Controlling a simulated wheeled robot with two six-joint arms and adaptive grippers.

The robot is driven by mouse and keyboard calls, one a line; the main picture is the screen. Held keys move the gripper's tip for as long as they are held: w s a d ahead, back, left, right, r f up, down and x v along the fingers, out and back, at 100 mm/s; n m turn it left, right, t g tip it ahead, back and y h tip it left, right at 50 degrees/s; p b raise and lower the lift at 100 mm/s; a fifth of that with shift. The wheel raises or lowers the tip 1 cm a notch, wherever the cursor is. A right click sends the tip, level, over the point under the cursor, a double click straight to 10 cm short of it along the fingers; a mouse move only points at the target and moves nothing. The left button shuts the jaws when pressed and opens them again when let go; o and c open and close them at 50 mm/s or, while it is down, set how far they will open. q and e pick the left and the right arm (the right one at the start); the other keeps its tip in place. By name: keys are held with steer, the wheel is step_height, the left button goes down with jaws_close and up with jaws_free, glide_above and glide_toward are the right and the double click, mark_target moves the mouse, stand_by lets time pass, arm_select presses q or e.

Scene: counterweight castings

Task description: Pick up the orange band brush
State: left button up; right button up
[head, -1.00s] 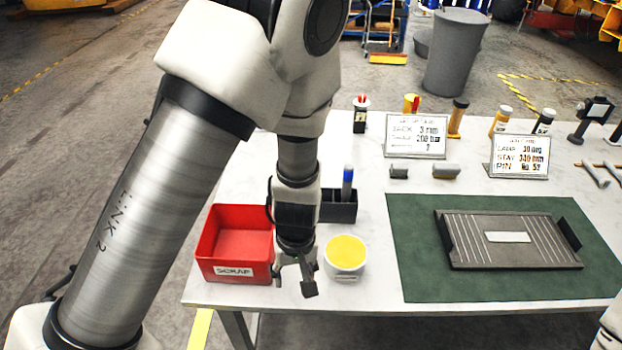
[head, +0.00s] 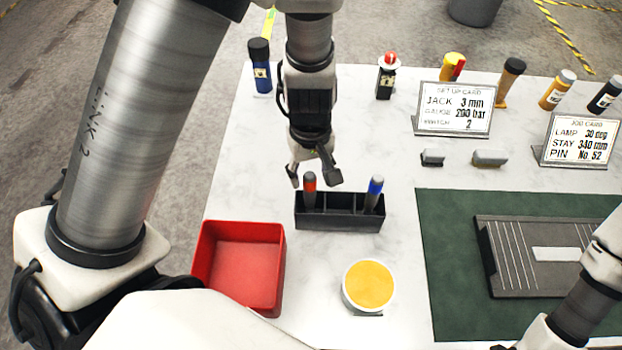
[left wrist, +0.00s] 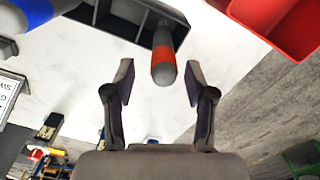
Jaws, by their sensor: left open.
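The orange band brush (head: 310,188) stands upright in the left part of a black divided holder (head: 340,222). Its grey handle and orange-red band also show in the left wrist view (left wrist: 163,54). A second brush with a blue band (head: 374,192) stands in the right part of the holder. My left gripper (head: 313,176) is open and empty, right by the top of the orange band brush. In the left wrist view its fingers (left wrist: 158,78) are spread, with the brush's rounded end between and slightly beyond the tips. My right gripper is out of view.
A red bin (head: 200,262) and a white tub with yellow contents (head: 369,286) stand in front of the holder. A green mat (head: 450,260) with a grey plate lies right. Cards, bottles and small blocks stand behind on the white table.

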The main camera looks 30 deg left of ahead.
mark_target(310, 192)
arm_select(q)
steer(key=shift+s+d+f, duration=0.1)
steer(key=shift+s+f, duration=0.15)
steer(key=shift+f, duration=0.3)
steer(key=shift+s+d+f, duration=0.1)
steer(key=shift+s+f, duration=0.15)
steer(key=shift+f, duration=0.25)
steer(key=f, duration=0.3)
steer(key=w+f+b, duration=0.1)
steer(key=shift+a+f, duration=0.35)
steer(key=shift+s+d+r, duration=0.1)
steer(key=shift+s, duration=0.05)
steer(key=shift+s+r, duration=0.1)
steer(key=shift+c, duration=1)
jaws_close()
